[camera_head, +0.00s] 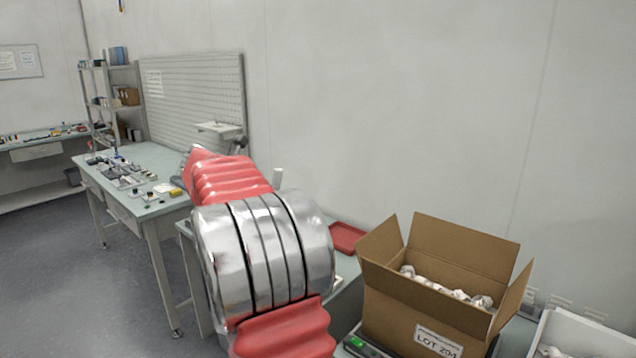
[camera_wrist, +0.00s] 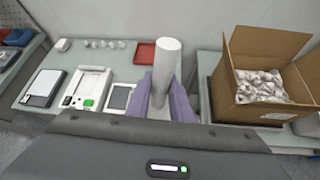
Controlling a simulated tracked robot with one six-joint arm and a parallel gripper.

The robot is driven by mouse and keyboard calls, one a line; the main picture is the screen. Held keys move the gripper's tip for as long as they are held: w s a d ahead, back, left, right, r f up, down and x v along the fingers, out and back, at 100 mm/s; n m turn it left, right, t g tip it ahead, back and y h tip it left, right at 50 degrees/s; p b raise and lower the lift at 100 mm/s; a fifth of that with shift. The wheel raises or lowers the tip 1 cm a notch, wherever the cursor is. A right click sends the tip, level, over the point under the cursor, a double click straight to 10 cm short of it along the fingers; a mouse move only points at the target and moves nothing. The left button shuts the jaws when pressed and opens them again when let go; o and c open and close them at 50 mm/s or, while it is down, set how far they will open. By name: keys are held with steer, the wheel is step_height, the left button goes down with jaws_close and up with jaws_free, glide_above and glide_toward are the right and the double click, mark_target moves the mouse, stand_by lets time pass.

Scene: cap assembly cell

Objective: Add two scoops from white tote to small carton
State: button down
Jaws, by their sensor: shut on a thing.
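My gripper (camera_wrist: 168,100) is shut on a pale grey-white cylinder (camera_wrist: 168,58), likely the scoop's handle. It is held upright between purple fingers, and its scoop end cannot be made out. An open brown carton (camera_head: 425,309) labelled LOT 204 holds a layer of white pieces. The carton also shows right of my gripper in the wrist view (camera_wrist: 238,110). A white tote (camera_head: 600,335) stands right of the carton in the head view, cut by the frame edge, with a few white pieces visible inside.
A red tray (camera_head: 346,238) lies on the bench left of the carton. A scale (camera_wrist: 45,88), a white device with a green button (camera_wrist: 86,88) and a tablet (camera_wrist: 119,97) lie left of my gripper. Several small white pieces (camera_wrist: 90,43) stand behind them.

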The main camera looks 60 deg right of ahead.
steer(key=w+a+f+n+t+y, duration=0.1)
steer(key=w+a+f+n+t, duration=0.2)
steer(key=a, duration=0.5)
steer(key=w+a+f+n+t+y, duration=0.15)
steer(key=w+a+f, duration=0.25)
steer(key=a, duration=0.4)
steer(key=w+a+f+n+t, duration=0.3)
steer(key=w+a+f+n, duration=0.1)
steer(key=a, duration=0.4)
steer(key=s+a+f+n+t+y, duration=0.1)
steer(key=s+a+f+n+y, duration=0.1)
steer(key=a+f, duration=0.4)
steer(key=s+a+f+n+t+y, duration=0.2)
steer(key=a+f, duration=0.5)
steer(key=a, duration=1)
steer(key=shift+s+n+y, duration=0.75)
steer(key=shift+s+n, duration=0.3)
steer(key=shift+s, duration=0.15)
